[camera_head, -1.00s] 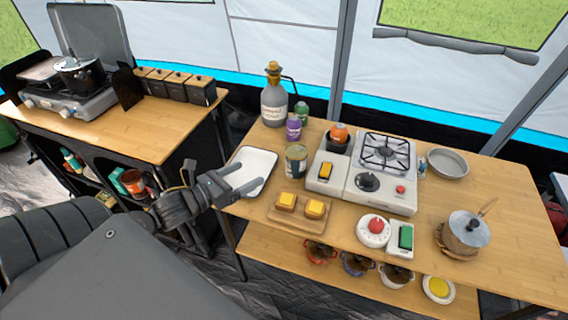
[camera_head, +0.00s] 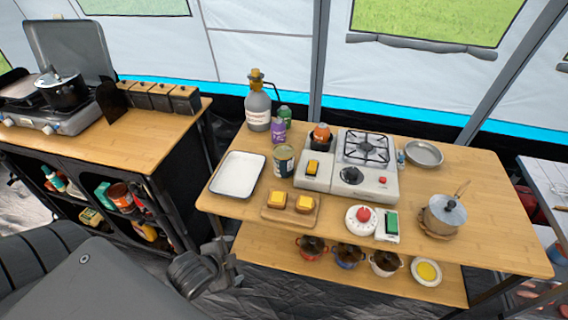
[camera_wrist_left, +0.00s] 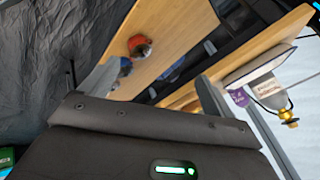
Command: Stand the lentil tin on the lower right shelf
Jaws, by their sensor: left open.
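The black cabinet (camera_head: 150,190) at the left has open compartments with shelves. The right-hand table also has a lower shelf (camera_head: 268,250). My left gripper (camera_head: 226,262) is low in front of that table, apart from the tin. In the left wrist view its two fingers (camera_wrist_left: 155,85) are spread with nothing between them. My right gripper is out of view.
A white tray (camera_head: 238,174), a board with two yellow-topped pieces (camera_head: 290,208), a purple bottle (camera_head: 278,131) and a stove (camera_head: 347,176) surround the tin. Several pots (camera_head: 348,256) stand on the table's lower shelf. Tins and boxes (camera_head: 121,196) occupy the cabinet.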

